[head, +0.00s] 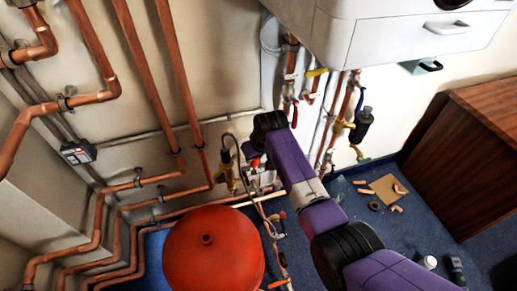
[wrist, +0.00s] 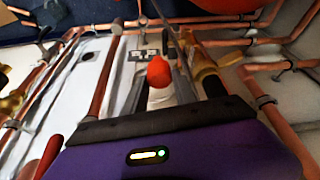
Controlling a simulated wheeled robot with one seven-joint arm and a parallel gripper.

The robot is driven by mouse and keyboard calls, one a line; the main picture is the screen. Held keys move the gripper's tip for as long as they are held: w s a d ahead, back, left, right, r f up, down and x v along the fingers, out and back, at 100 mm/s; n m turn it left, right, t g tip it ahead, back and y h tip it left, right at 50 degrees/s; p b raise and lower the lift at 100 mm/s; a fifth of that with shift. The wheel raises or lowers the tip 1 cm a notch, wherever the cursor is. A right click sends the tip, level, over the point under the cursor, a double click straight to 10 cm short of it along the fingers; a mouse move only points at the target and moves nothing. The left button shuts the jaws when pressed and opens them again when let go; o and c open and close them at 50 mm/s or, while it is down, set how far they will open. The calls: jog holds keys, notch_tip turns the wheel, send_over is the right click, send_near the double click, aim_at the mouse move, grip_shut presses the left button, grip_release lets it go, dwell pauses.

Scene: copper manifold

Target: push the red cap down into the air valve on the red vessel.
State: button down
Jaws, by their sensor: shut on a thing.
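The red vessel (head: 190,262) stands low at the wall in the head view. A small dark round fitting (head: 207,238), which looks like the air valve, is on its top. My gripper (head: 251,158) is up and to the right of the vessel, near the pipes and apart from that fitting. In the wrist view the red cap (wrist: 158,71) sits at the middle between the dark fingers of my gripper (wrist: 168,80), which is shut on it. A pale part shows just below the cap. The valve is not clearly visible in the wrist view.
Copper pipes (head: 150,85) run down the wall at left and behind the vessel. A brass valve (head: 224,170) and thin lines hang close to my gripper. A white boiler (head: 400,40) is above right. A wooden cabinet (head: 465,150) and loose parts lie on the right.

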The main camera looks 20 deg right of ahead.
jog(key=s+a+f+n+p, duration=0.1)
jog(key=s+a+f+p, duration=0.1)
jog(key=s+a, duration=0.7)
jog(key=s+a+f+n+y+p, duration=0.1)
jog(key=s+a+f+n+p, duration=0.1)
jog(key=s+a+p, duration=0.3)
jog(key=shift+s+a+n+g, duration=0.35)
jog(key=shift+s+a, duration=1.9)
jog(key=shift+a, duration=1.85)
jog(key=shift+f, duration=0.15)
jog(key=shift+f+b, duration=1.15)
jog(key=shift+f, duration=0.15)
jog(key=shift+f+b, duration=0.4)
jog(key=shift+f, duration=0.35)
jog(key=c, duration=0.9)
grip_release()
